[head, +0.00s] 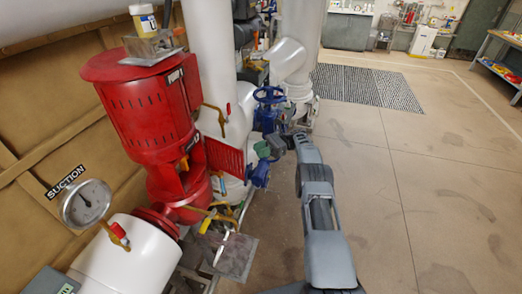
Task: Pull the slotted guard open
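The slotted guard (226,157) is a red panel with slots, low on the right side of the red pump (150,105). It juts out to the right from the pump body, at an angle to it. My grey arm reaches up from the bottom of the head view, and my gripper (272,146) is at its far end, a little right of the guard's free edge. The gripper appears small and apart from the guard. Its fingers blend with the green and blue parts behind, so I cannot see whether they are open or shut.
A blue handwheel valve (269,97) and white pipes (212,60) stand close behind my gripper. A gauge (87,203) and a white pipe with a red-and-yellow lever are at lower left. The floor (430,190) on the right is clear.

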